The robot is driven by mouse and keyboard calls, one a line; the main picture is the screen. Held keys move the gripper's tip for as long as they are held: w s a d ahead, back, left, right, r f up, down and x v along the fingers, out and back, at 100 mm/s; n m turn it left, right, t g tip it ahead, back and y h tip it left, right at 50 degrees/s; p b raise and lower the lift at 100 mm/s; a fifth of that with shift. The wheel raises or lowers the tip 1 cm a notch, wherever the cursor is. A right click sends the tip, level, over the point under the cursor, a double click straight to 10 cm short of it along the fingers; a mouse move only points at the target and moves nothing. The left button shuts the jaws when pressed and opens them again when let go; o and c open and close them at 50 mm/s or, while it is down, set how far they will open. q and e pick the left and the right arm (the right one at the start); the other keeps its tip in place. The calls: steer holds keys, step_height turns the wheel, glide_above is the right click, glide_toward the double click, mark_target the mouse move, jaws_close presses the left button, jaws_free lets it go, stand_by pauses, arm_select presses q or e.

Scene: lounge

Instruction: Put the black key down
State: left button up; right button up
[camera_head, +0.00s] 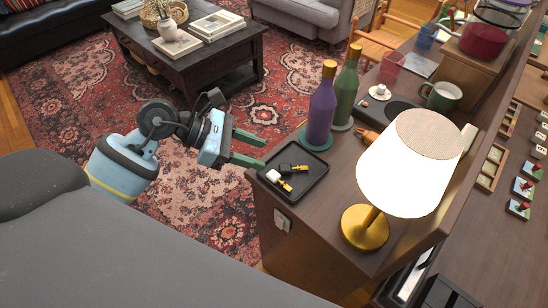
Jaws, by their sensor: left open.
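The black key (288,168) lies on the dark square tray (313,177), its dark head to the left and a gold-coloured shaft to the right. A second key with a white head (273,176) lies just in front of it on the same tray. My left gripper (257,150) is open, its two green fingers pointing right toward the tray. It is just left of the tray, and nothing shows between its fingers. My right gripper is not in view.
The tray sits at the left end of a brown wooden cabinet top. Behind it stand a purple bottle (320,110) and a green bottle (346,92). A lit lamp (408,165) stands to the right. A low dark table (190,66) is at the back left.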

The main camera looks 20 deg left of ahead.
arm_select(q)
steer(key=shift+v, duration=1.9)
steer(key=shift+r, duration=0.1)
steer(key=s+d+f+n+t+h, duration=0.2)
steer(key=s+d+n+t+h, duration=0.3)
steer(key=n, duration=0.5)
steer(key=s+a+f+n+t+y, duration=0.25)
steer(key=f+n+y, duration=0.35)
steer(key=n, duration=0.6)
steer(key=s+a+f+n+t+y, duration=0.1)
steer(key=f+n+t+y, duration=0.3)
steer(key=f+n, duration=0.55)
steer(key=s+d+f+n+g+y, duration=0.1)
steer(key=s+f+n+g, duration=0.3)
steer(key=s+f+n, duration=0.3)
steer(key=s+d+f+n+g+y, duration=0.1)
steer(key=s+f+n+g, duration=0.4)
steer(key=s, duration=1)
step_height(320, 180, down, 3)
steer(key=n+y, duration=0.1)
steer(key=n, duration=0.3)
steer(key=shift+d+r+y, duration=0.2)
steer(key=shift+d+y, duration=0.1)
